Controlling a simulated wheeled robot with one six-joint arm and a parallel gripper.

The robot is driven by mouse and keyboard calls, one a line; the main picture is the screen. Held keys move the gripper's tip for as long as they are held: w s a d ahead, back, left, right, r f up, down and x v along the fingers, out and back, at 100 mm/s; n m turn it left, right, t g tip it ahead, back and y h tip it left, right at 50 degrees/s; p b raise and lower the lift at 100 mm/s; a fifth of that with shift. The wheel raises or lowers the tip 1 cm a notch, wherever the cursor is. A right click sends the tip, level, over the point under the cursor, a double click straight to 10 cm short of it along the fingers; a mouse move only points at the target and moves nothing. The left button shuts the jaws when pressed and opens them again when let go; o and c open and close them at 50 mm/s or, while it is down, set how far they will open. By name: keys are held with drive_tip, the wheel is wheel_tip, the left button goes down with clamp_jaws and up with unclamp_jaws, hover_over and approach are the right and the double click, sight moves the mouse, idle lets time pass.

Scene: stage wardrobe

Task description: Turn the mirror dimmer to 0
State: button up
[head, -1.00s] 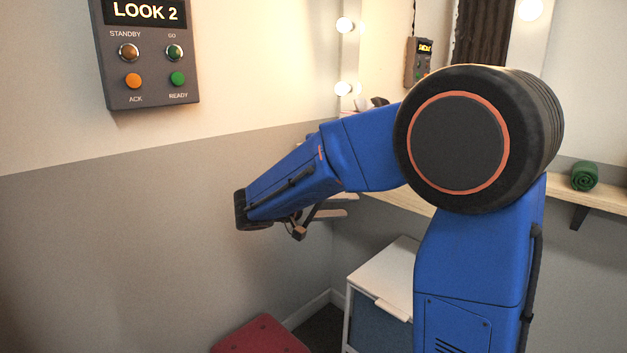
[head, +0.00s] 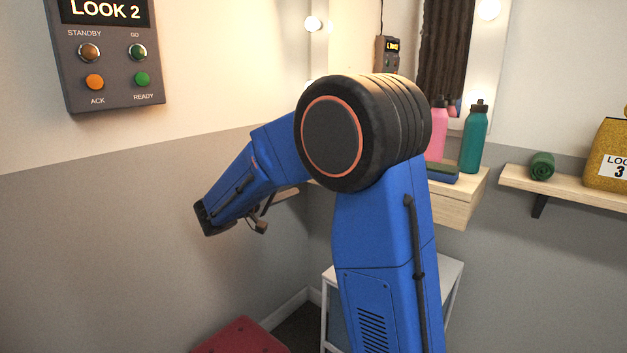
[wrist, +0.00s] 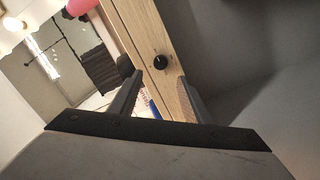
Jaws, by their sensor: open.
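A round black knob (wrist: 160,62), which looks like the mirror dimmer, sits on the pale wooden front of the dressing shelf in the wrist view. A small light mark shows on it, too small to read as a setting. My gripper (wrist: 160,77) is open, with one finger on each side below the knob in the picture; the knob appears beyond the fingertips, not held. In the head view my gripper (head: 272,206) is partly hidden behind my forearm, near the left wall. The knob is hidden there. The lit mirror's white frame (head: 487,60) stands above the shelf.
The wooden shelf (head: 455,205) holds a pink bottle (head: 436,135), a teal bottle (head: 474,140) and a flat dark item. A side shelf (head: 560,188) holds a green roll (head: 542,165) and a gold bag (head: 609,155). A red seat (head: 240,340) and white cabinet (head: 452,270) stand below.

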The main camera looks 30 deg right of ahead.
drive_tip(key=x, duration=0.9)
drive_tip(key=shift+d, duration=0.15)
drive_tip(key=c, duration=1)
